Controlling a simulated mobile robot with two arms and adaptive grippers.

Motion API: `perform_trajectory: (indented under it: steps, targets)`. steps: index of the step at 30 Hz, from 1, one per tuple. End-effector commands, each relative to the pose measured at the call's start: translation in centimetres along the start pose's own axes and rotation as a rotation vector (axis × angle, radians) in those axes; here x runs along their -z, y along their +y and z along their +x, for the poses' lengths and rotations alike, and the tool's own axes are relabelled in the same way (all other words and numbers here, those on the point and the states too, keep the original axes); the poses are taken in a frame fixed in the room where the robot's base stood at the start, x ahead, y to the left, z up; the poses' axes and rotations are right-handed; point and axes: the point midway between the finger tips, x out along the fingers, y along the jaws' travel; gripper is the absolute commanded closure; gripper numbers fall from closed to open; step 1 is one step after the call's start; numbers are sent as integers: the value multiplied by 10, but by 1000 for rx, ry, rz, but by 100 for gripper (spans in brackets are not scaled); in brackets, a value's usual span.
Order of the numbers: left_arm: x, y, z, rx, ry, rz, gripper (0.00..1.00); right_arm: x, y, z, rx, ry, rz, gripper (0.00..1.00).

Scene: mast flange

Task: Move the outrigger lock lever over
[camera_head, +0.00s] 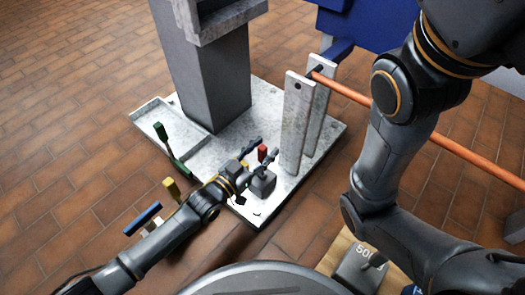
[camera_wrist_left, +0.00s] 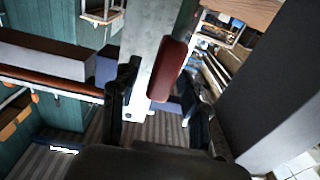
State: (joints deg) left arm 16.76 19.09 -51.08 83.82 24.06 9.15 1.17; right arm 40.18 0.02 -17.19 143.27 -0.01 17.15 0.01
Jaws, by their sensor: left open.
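A lever with a red handle (camera_head: 262,152) stands up from a small grey block (camera_head: 264,184) on the front of the pale metal base plate (camera_head: 325,128). My left gripper (camera_head: 266,148) is open, with one finger on either side of the red handle. In the left wrist view the red handle (camera_wrist_left: 170,68) stands, slightly tilted, between the two dark fingers (camera_wrist_left: 160,95); contact cannot be told. No label shows which lever is the outrigger lock. My right arm crosses the right side of the head view, with its gripper out of view.
A green-handled lever (camera_head: 160,131), a yellow handle (camera_head: 170,188) and a blue handle (camera_head: 142,218) stand left of my left gripper. Two upright plates (camera_head: 296,125) with an orange bar (camera_head: 420,130) and a grey mast (camera_head: 205,80) stand behind. A grey weight (camera_head: 352,268) sits at the lower right.

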Motion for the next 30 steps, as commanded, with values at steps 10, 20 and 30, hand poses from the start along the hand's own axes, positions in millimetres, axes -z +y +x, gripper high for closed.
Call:
perform_trajectory:
  steps: [10, 20, 30]
  targets:
    - [0, 0, 0, 0, 0, 0, 100, 0, 0, 0, 0, 1, 0, 55]
    - [-1, 0, -2, 0, 11, 0, 100, 1, -1, -2, 0, 1, 0, 55]
    - [-10, 0, -24, 0, 168, -1, 100, 10, -6, -29, 0, 1, 0, 55]
